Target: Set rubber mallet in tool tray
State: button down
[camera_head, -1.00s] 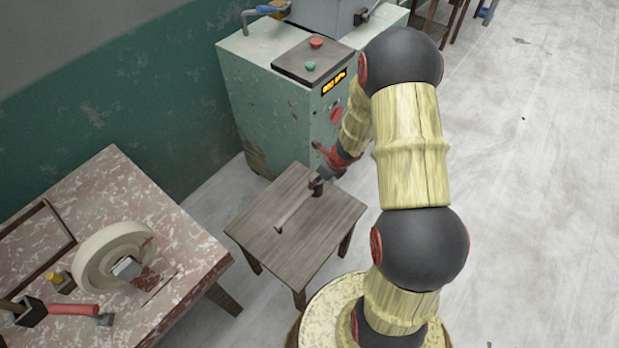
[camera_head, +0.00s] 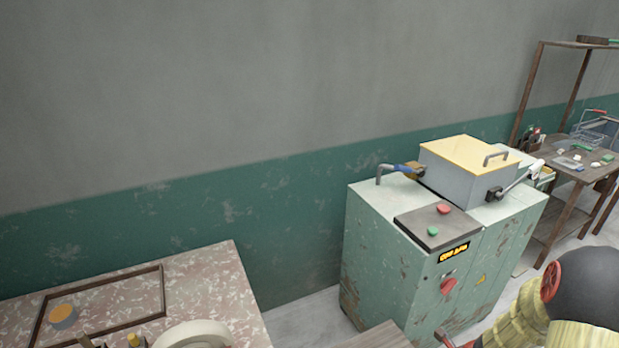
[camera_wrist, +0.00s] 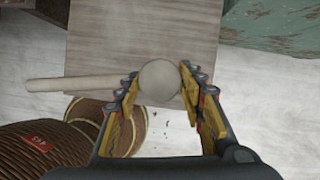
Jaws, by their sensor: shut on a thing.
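My gripper (camera_wrist: 160,85) is shut on the rubber mallet, with a finger on each side of its pale round head (camera_wrist: 159,82). The mallet's plain handle (camera_wrist: 75,84) points left in the wrist view. My gripper and the mallet are out of the head view. A shallow dark wooden rim (camera_head: 163,290), which may be the tool tray, lies on the mottled bench at the lower left of the head view. A round yellow-topped thing stands at its left end. The rest of its inside looks bare.
A green machine (camera_head: 385,245) with a grey lidded box and lever handles stands right of the bench (camera_head: 225,285). A pale wheel (camera_head: 195,335) sits at the bench front. A wooden stool (camera_wrist: 150,30) lies under the mallet. A shelf table (camera_head: 575,165) is far right.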

jog(key=w+a+r+n+g+h, duration=0.1)
jog(key=w+a+r+n+g, duration=0.25)
jog(key=n, duration=1.05)
jog(key=w+a+r+n+g, duration=0.3)
jog(key=w+a+n+g, duration=0.15)
jog(key=n, duration=0.85)
jog(key=w+a+f+n+h, duration=0.1)
jog(key=w+a+n, duration=0.1)
jog(key=a, duration=0.6)
jog(key=shift+a+n, duration=0.3)
jog(key=shift+a, duration=0.05)
